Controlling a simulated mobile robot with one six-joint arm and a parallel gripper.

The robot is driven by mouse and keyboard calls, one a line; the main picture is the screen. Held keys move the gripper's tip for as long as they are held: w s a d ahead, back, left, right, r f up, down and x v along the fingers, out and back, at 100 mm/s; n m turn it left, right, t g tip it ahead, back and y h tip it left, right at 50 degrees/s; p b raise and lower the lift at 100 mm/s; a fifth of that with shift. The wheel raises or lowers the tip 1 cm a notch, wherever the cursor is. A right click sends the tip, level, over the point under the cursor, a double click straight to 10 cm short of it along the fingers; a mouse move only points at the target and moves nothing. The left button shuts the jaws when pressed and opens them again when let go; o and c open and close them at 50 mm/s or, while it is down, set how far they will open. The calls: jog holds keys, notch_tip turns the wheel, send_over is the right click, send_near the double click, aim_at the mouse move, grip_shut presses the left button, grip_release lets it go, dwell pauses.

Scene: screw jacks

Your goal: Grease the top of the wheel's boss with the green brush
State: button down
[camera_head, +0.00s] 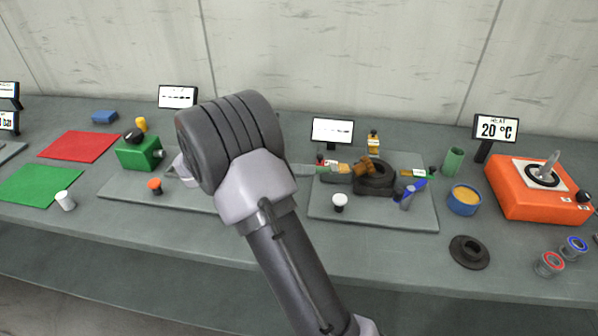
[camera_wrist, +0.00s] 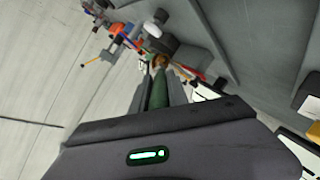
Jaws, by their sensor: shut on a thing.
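My gripper (camera_wrist: 154,75) is shut on the green brush (camera_wrist: 159,92), whose handle lies between the fingers in the wrist view. In the head view the brush (camera_head: 343,168) points right, roughly level, and my arm hides its rear part. Its brown tip is over or against a dark round part (camera_head: 375,186) on the right-hand grey board; I cannot tell whether they touch. That part looks like a wheel, and its boss cannot be made out behind the brush. Another black disc with a raised hub (camera_head: 469,251) lies on the bench at front right.
A blue tub with yellow contents (camera_head: 464,201), a green cup (camera_head: 453,161) and an orange heater (camera_head: 538,193) stand to the right. A white-topped knob (camera_head: 339,201) and a blue piece (camera_head: 412,191) are close to the brush. A small screen (camera_head: 332,130) stands behind.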

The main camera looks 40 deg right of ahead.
jog(key=shift+s+d+r, duration=0.2)
jog(key=shift+d, duration=0.4)
jog(key=shift+s+d+r, duration=0.25)
jog(key=shift+d, duration=0.3)
jog(key=shift+s+d+r, duration=0.2)
jog(key=shift+d, duration=0.4)
jog(key=shift+f, duration=0.1)
dwell(0.4)
